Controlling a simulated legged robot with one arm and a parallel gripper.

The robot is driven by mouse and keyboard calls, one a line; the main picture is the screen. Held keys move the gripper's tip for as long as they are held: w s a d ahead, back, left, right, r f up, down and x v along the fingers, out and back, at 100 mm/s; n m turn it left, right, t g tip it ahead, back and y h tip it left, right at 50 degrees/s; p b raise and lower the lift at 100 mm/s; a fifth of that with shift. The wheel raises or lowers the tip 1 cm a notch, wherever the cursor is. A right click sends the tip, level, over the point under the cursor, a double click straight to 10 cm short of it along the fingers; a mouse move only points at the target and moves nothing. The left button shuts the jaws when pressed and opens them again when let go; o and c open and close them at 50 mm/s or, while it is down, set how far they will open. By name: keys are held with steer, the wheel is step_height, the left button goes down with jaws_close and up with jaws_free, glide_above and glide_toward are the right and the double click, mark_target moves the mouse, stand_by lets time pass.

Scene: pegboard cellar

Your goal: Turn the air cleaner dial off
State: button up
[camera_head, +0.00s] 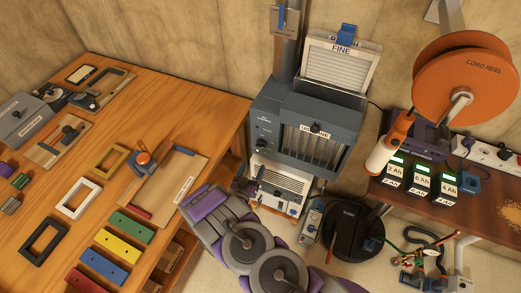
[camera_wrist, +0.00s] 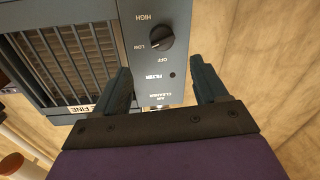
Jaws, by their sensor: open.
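The air cleaner (camera_head: 312,128) is a blue-grey box with a grille, standing beyond the wooden bench in the head view. Its control panel is upside down in the wrist view, with HIGH, LOW and OFF labels. The black dial (camera_wrist: 162,37) sits on this panel, and its pale pointer mark appears to face LOW. My gripper (camera_wrist: 161,66) is open, its two dark fingers spread with nothing between them. The dial lies just beyond the fingertips, roughly midway between them, and looks untouched. In the head view my gripper is hard to make out beside the arm.
The wooden bench (camera_head: 222,128) at left holds blocks, frames and tools. An orange cord reel (camera_head: 455,70) and battery chargers (camera_head: 420,181) are on the right. A white slatted unit (camera_head: 285,181) is under the cleaner. A pale wall (camera_wrist: 250,50) is close on the wrist view's right.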

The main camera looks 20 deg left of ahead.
mark_target(261, 145)
steer(key=w, duration=0.3)
steer(key=w+b, duration=0.1)
steer(key=w, duration=0.6)
steer(key=shift+w+a+f, duration=0.1)
steer(key=shift+w+a, duration=0.15)
steer(key=shift+w, duration=0.05)
steer(key=shift+a, duration=0.25)
steer(key=shift+d, duration=0.3)
steer(key=c, duration=1)
